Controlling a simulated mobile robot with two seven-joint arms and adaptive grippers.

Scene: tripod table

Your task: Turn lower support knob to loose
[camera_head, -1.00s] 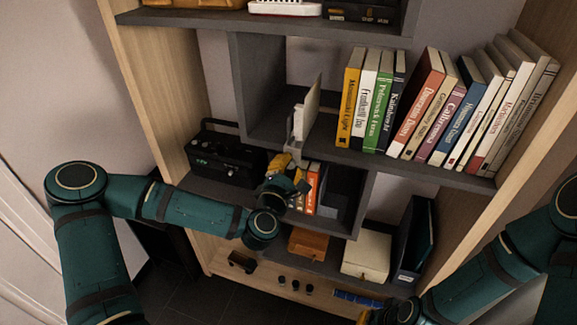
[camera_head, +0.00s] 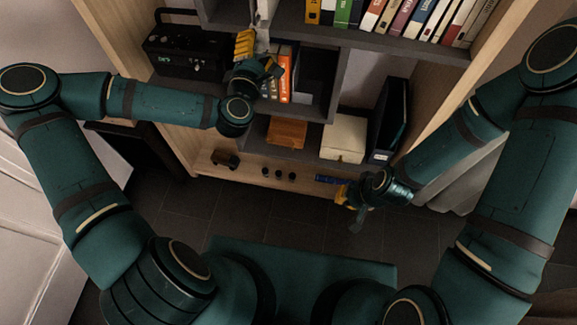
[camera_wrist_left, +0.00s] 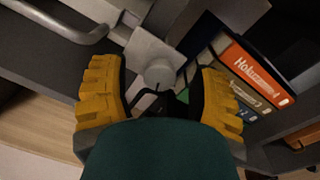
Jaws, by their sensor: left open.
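In the left wrist view a pale round knob (camera_wrist_left: 158,72) sticks out from a light grey plate (camera_wrist_left: 147,48). My left gripper (camera_wrist_left: 158,80) is open, with one yellow finger on each side of the knob and visible gaps between. In the head view my left gripper (camera_head: 257,57) is at the pale upright support (camera_head: 262,38) by the middle shelf; the knob itself cannot be made out there. My right gripper (camera_head: 352,203) hangs low in front of the bottom shelf, holding nothing that I can see; its jaw opening is unclear.
A black radio (camera_head: 185,52) stands left of my left gripper. Orange-spined books (camera_head: 285,75) stand close on its right. Lower down are an orange box (camera_head: 287,132), a white box (camera_head: 343,138) and a dark file holder (camera_head: 391,120). A grey bar (camera_wrist_left: 60,25) crosses the wrist view's upper left.

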